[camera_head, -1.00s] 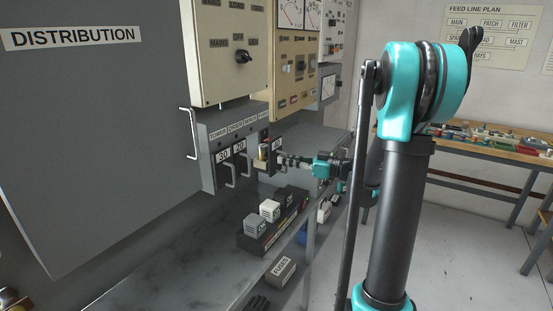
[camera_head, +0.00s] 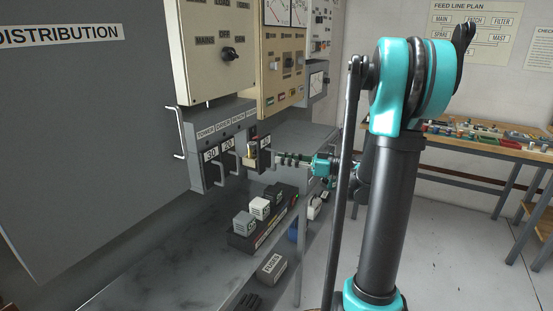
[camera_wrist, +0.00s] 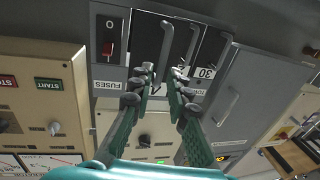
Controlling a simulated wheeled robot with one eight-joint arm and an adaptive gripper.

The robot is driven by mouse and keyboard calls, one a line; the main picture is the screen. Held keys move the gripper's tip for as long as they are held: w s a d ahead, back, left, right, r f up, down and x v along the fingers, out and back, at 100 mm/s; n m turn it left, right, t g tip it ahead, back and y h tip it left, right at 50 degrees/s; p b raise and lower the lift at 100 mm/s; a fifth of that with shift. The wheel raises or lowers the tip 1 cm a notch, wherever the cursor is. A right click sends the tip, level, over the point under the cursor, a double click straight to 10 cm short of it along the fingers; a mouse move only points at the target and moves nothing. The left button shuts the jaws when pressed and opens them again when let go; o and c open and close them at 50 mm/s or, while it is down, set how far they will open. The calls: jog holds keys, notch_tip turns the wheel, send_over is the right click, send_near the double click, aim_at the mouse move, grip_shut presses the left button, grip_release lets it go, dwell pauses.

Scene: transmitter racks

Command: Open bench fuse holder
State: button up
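The fuse panel (camera_head: 201,135) is under the cream switch boxes, with a row of dark holders and grey handles. The holders marked 30 (camera_head: 211,156) and 20 (camera_head: 228,150) look shut. Beside them the bench fuse holder (camera_head: 265,160) appears tipped out, with a brass-and-cream fuse (camera_head: 252,157) showing. Its label is hard to read. My gripper (camera_head: 275,158) is just right of it. In the wrist view my gripper (camera_wrist: 162,85) has its fingers spread, near the panel's handles (camera_wrist: 191,42). I see no clear grip on any handle.
A dark rack with small fuse blocks (camera_head: 260,208) stands on the grey bench below. A box marked FUSES (camera_head: 271,268) is on the lower shelf. A large cabinet door with a handle (camera_head: 179,133) is at left. A wooden table (camera_head: 480,150) stands at right.

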jog(key=v, duration=0.8)
jog(key=shift+d, duration=0.25)
jog(key=shift+s, duration=0.15)
jog(key=s+a+f+m+g+h, duration=0.1)
jog(key=s+a+f+m+h, duration=0.35)
jog(key=f, duration=0.25)
jog(key=s+a+f+m+g+h, duration=0.2)
jog(key=s+a+f+m+h, duration=0.1)
jog(key=s+f, duration=0.25)
jog(key=s+d+f+m+h, duration=0.6)
jog(key=s+d+f+h, duration=0.2)
jog(key=s+f+h, duration=0.1)
jog(key=shift+s+d+f, duration=0.15)
jog(key=shift+s+d, duration=0.25)
